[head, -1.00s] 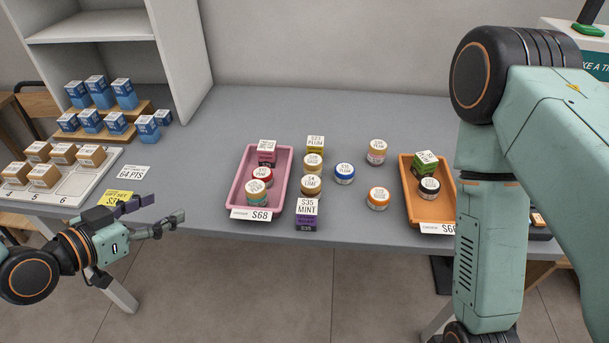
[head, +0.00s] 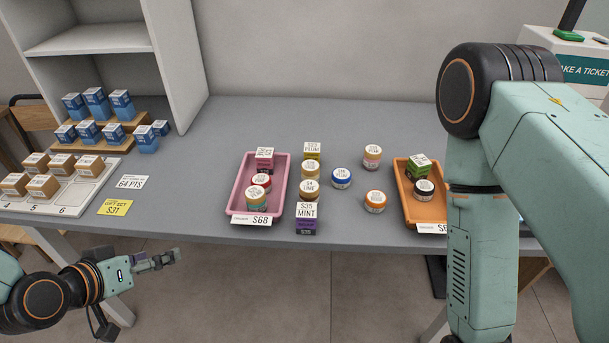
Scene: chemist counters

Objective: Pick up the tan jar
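Two white-lidded jars with tan or golden bands stand one behind the other in the middle of the table: a front jar (head: 309,191) and a back jar (head: 311,169). I cannot tell for sure which is the tan one. A purple MINT box (head: 306,219) stands just in front of the front jar. My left gripper (head: 177,257) is low at the left, off the table's front edge and well away from the jars. Its fingers overlap in this view, so their opening is unclear. My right arm fills the right side; its gripper is out of view.
A pink tray (head: 236,197) is left of the jars and an orange tray (head: 427,212) right. Boxes on stands (head: 133,126) fill the left.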

